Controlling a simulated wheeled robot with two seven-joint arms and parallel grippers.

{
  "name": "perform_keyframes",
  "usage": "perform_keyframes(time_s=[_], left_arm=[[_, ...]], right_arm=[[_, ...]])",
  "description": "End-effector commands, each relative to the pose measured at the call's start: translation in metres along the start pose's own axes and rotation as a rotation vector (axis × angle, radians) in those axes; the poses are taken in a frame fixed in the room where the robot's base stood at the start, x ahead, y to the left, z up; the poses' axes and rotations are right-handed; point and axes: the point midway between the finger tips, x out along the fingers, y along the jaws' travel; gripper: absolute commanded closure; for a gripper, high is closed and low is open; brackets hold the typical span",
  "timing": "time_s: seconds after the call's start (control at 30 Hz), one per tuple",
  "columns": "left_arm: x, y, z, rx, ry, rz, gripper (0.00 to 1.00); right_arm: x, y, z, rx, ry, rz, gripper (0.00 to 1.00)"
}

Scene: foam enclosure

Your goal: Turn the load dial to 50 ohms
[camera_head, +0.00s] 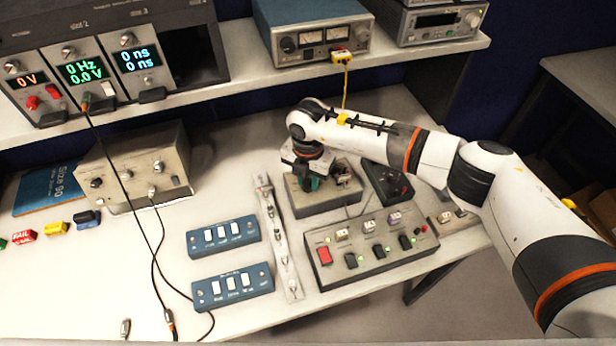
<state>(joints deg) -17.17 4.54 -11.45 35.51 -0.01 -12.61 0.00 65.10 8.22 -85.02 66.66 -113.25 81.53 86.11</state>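My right arm comes in from the right, and its gripper (309,182) points down over a grey box (325,204) in the middle of the bench. The fingertips are at or just above the left part of the box's top. The wrist and gripper body cover that part, so I cannot see a dial under them, any scale markings, or whether the fingers touch something. The finger gap is too small and hidden to judge. Some small parts show on the right half of the box top. My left gripper is not in view.
A switch panel (372,252) lies in front, with a metal rail (280,240) and two blue switch boxes (224,236) to the left. A shelf (235,62) holds instruments behind. A black cable hangs at left.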

Motion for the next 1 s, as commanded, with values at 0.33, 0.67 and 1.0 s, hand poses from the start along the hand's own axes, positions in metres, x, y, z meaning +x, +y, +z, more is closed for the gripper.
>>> perform_keyframes(time_s=[0.33,0.67,1.0], left_arm=[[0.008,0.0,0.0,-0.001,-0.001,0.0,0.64],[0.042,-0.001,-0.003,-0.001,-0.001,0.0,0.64],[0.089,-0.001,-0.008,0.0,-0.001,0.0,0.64]], right_arm=[[0.002,0.0,0.0,-0.038,0.0,-0.002,0.97],[0.005,-0.001,-0.001,-0.253,0.002,-0.003,0.97],[0.006,0.0,-0.001,-0.575,0.003,-0.002,0.97]])
